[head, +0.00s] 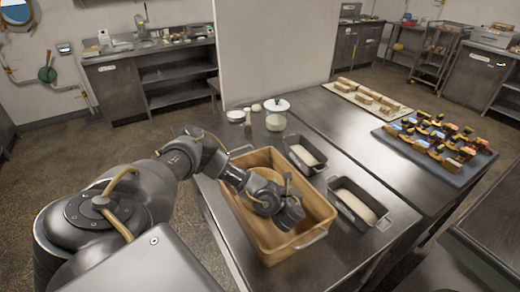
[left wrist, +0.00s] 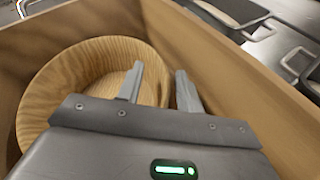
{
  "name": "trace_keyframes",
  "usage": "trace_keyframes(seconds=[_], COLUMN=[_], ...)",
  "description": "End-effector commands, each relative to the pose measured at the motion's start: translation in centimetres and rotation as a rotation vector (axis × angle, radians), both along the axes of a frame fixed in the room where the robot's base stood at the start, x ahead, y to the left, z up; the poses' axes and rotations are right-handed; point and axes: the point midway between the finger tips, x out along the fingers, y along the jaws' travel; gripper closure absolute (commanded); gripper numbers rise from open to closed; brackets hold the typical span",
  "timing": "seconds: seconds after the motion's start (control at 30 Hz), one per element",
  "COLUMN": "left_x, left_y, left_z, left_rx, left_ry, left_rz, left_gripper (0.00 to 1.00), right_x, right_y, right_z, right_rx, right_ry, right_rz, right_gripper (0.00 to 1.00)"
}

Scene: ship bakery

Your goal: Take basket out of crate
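A tan, wooden-looking crate (head: 243,222) stands on the near steel table. The basket (left wrist: 62,85), round with a wood-grain wall, sits inside the crate in the left wrist view. In the head view my arm covers much of it. My left gripper (left wrist: 158,86) reaches down into the crate. Its two fingers stand apart, one over the basket's opening and one just outside its right rim, with the rim seen between them. I cannot tell whether either finger touches it. My right gripper is in neither view.
Two dark loaf tins (head: 345,208) (head: 293,163) with dough stand close to the crate's right side. A lidded jar (head: 276,121) stands behind it. Farther right are a board (head: 343,91) of loaves and a dark tray (head: 405,148) of small pastries. Bare steel lies between.

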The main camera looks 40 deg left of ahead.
Motion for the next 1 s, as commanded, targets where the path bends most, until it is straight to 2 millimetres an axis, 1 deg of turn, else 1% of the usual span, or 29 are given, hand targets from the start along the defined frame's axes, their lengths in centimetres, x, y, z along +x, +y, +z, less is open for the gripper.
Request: trace_keyframes(seconds=[0.03,0.07,0.3,0.77,0.87,1.0], left_x=[0.0,0.0,0.0,-0.1,-0.1,-0.1], left_y=[0.0,0.0,0.0,0.0,0.0,0.0], left_z=[0.0,0.0,0.0,0.1,0.5,2.1], left_rx=[0.0,0.0,0.0,-0.001,-0.001,-0.001], left_ry=[0.0,0.0,0.0,0.001,0.0,0.0], left_rz=[0.0,0.0,0.0,0.0,0.002,0.002], left_gripper=[0.64,0.68,0.99,1.0,1.0,1.0], right_x=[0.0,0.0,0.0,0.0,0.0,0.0], right_y=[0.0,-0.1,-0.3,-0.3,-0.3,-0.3], right_z=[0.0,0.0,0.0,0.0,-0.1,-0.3], right_rx=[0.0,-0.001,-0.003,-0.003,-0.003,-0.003], right_ry=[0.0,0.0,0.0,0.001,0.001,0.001], right_rz=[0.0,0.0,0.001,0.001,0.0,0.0], right_gripper=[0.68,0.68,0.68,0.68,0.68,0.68])
